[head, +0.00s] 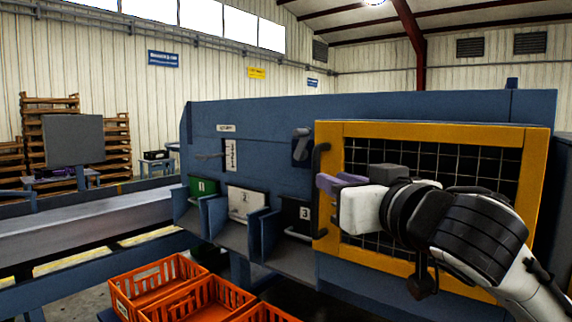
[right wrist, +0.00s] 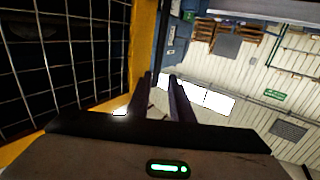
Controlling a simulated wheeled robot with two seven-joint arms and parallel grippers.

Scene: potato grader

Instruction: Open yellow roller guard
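The yellow roller guard (head: 430,131) is a yellow frame with black wire mesh on the blue machine in the head view. It looks shut, flat against the panel. Its dark handle (head: 321,160) stands upright at the frame's left edge, with its middle hidden behind my gripper. My right gripper (head: 326,184), with purple fingers, reaches left across the mesh to the handle. In the right wrist view its two fingers (right wrist: 160,82) stand apart with a gap between them, beside the yellow frame (right wrist: 142,45). I cannot tell whether they touch the handle. My left gripper is not in view.
Numbered green (head: 202,187), white (head: 246,204) and black (head: 297,215) flaps sit over chutes left of the guard. Orange crates (head: 150,284) stand below them. A grey conveyor (head: 90,236) runs to the left. A dark lever (head: 302,145) is above the black flap.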

